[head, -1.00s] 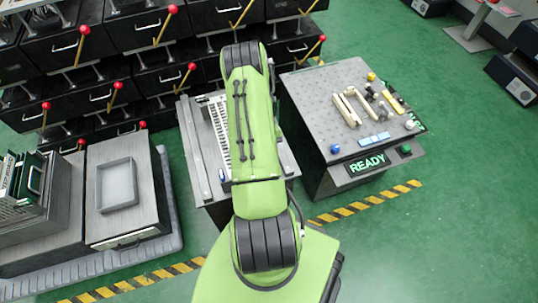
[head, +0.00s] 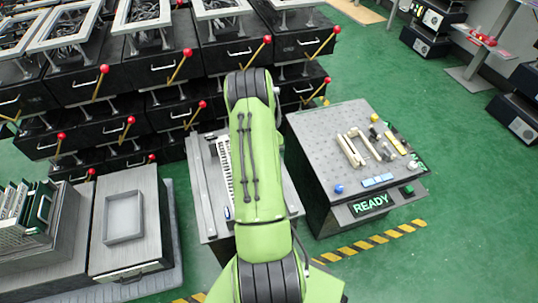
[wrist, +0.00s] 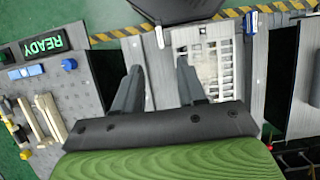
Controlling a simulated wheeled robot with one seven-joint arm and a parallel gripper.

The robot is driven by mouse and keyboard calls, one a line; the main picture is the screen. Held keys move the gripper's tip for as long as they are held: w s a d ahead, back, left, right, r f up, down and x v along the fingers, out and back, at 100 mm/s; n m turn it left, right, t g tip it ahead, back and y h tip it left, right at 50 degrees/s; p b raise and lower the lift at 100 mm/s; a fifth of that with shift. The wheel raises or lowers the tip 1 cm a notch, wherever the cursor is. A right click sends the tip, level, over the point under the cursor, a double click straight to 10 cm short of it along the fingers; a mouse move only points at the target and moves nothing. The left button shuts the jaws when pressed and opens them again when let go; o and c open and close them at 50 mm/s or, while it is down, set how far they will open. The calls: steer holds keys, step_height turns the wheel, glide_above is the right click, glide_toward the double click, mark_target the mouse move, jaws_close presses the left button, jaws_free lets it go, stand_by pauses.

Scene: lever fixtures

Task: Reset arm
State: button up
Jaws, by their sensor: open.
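My green arm reaches forward over a grey workstation in the head view, and its end is hidden there behind the arm itself. In the wrist view my gripper (wrist: 158,88) has its two dark fingers apart with nothing between them. It hangs above the workstation's metal top (wrist: 160,72) with a white slotted rack (wrist: 203,62). The rack also shows left of my arm in the head view (head: 226,168). Several red-knobbed levers (head: 267,40) stand on the black drawer units at the back.
A perforated station with a lit READY sign (head: 371,204) stands right of my arm, with beige parts (head: 352,148) on top. At left are a grey tray (head: 123,217) and a rack of green boards (head: 30,212).

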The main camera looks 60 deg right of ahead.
steer(key=shift+v, duration=1.55)
